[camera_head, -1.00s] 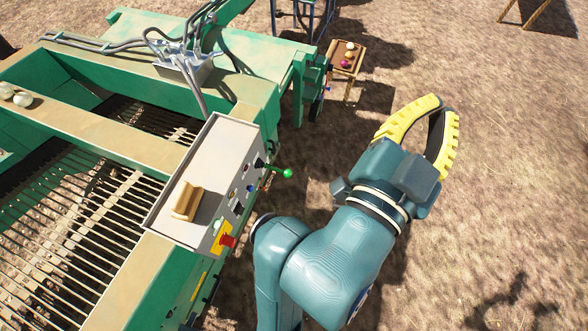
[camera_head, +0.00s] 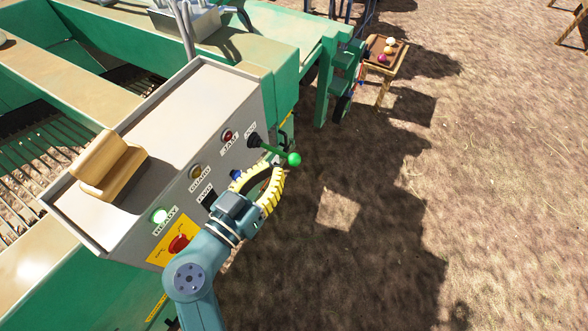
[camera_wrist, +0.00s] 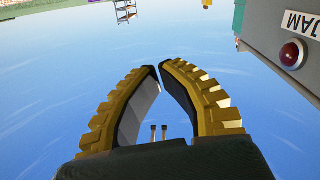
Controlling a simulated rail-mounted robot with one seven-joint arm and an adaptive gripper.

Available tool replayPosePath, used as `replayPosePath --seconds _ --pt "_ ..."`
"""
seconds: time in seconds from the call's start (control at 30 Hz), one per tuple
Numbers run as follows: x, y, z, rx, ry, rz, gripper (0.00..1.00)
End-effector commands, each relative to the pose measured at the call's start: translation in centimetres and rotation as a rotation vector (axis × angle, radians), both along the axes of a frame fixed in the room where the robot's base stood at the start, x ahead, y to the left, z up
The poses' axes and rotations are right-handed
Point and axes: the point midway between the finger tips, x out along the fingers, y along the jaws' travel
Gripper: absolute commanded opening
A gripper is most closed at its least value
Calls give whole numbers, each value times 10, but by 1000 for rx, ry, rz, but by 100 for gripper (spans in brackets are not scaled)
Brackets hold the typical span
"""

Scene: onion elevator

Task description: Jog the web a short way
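The jog lever is a dark stem with a green ball knob (camera_head: 294,159), sticking out from the panel beside the JOG label (camera_head: 251,129). My gripper (camera_head: 278,170) is in front of the panel, just below and left of the knob. Its yellow ribbed fingers curve together. In the wrist view the fingertips (camera_wrist: 159,66) almost meet, with nothing between them. Whether a finger touches the lever I cannot tell; the wrist view does not show the lever. The web of metal bars (camera_head: 22,142) shows at the left, partly hidden by the control box (camera_head: 175,105).
The panel carries a lit green READY lamp (camera_head: 159,215), a red stop button (camera_head: 178,243), an amber GUARD lamp (camera_head: 196,172) and a red JAM lamp (camera_head: 227,136). A wooden block (camera_head: 107,165) lies on top of the box. Open ground is at right.

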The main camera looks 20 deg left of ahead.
Motion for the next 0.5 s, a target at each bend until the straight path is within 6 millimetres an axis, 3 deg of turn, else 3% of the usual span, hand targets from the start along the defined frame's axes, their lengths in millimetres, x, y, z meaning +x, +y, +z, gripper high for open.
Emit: replayPosePath --seconds 0.03,0.1,0.5 --pt "-5 9 -22 -3 4 22 0" --pt "-9 17 -31 -6 6 41 0" --pt "-11 23 -30 -6 6 54 0"
